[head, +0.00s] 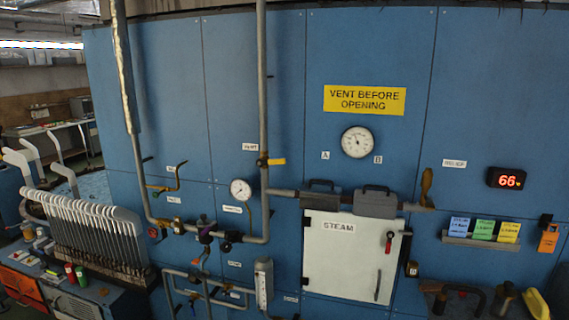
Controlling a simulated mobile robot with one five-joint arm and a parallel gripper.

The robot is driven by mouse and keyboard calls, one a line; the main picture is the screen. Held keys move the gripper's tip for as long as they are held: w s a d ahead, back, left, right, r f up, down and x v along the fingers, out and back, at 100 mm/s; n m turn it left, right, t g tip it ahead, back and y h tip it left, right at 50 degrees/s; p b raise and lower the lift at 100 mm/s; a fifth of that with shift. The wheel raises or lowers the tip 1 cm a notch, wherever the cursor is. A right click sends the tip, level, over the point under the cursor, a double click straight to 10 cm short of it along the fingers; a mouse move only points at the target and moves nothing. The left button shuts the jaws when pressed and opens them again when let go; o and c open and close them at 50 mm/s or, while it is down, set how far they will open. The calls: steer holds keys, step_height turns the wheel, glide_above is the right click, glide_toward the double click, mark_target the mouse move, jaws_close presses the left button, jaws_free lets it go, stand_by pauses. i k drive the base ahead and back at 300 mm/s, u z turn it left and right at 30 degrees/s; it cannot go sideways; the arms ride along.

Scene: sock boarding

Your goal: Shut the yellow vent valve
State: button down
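A short yellow lever (277,161) sits on the tall grey vertical pipe (262,90) left of the picture's middle. It points right, level and crosswise to the pipe. A small white label (250,147), which seems to read VENT, is just left of it. A second yellowish handle (160,188) is on thin pipework further left, by another small label too small to read. My gripper is not in view, so its place relative to the lever cannot be told.
A white STEAM door (348,255) with a red-knobbed lever (389,240) is right of the pipe. A round gauge (357,142) is above it. A rack of pale boards (95,235) stands at the left. A card holder (480,242) is at the right.

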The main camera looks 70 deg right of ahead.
mark_target(260, 162)
steer(key=z, duration=0.15)
steer(key=i, duration=0.9)
steer(key=u, duration=0.05)
